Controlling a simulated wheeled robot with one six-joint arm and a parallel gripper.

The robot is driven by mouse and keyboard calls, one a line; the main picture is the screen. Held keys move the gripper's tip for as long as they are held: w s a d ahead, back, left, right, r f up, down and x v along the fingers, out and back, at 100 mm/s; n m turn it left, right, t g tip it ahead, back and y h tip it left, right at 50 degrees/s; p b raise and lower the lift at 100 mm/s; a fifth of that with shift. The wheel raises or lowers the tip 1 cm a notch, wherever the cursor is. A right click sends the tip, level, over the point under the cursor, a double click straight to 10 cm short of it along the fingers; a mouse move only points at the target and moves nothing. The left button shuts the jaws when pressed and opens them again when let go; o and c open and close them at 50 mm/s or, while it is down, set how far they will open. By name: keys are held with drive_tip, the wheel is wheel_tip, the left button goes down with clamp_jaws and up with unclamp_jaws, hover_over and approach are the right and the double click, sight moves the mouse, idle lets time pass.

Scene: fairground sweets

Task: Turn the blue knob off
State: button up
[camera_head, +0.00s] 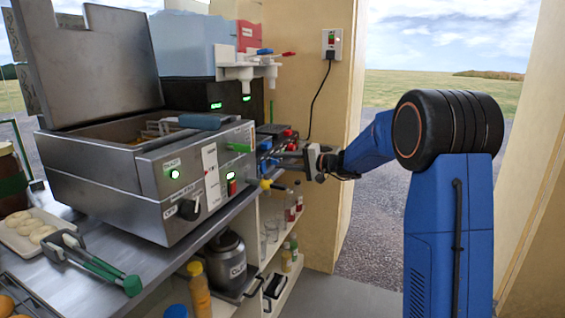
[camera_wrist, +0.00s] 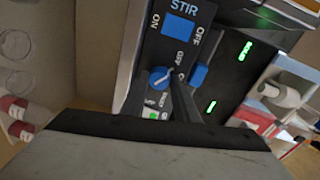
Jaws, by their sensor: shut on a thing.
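The blue knob (camera_wrist: 158,77) shows in the wrist view on a dark panel below a blue STIR switch, with a pale pointer line and an OFF mark beside it. Another blue piece (camera_wrist: 199,75) shows just to its right; whether it is a separate control I cannot tell. My gripper (camera_head: 277,159) is at the dark control panel beyond the fryer in the head view, shut on the blue knob. A dark finger (camera_wrist: 184,104) reaches up beside the knob in the wrist view; the contact itself is mostly hidden.
A steel fryer (camera_head: 110,195) with its lid raised stands on the counter at left. Shelves with bottles (camera_head: 290,205) are below. A socket with a cable (camera_head: 332,42) is on the wooden post behind.

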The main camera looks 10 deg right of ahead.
drive_tip(key=shift+f+n, duration=0.15)
drive_tip(key=shift+n, duration=0.35)
drive_tip(key=o, duration=1.1)
drive_tip(key=shift+c, duration=0.2)
drive_tip(key=v, duration=1.7)
drive_tip(key=shift+s, duration=0.2)
drive_tip(key=shift+d, duration=0.1)
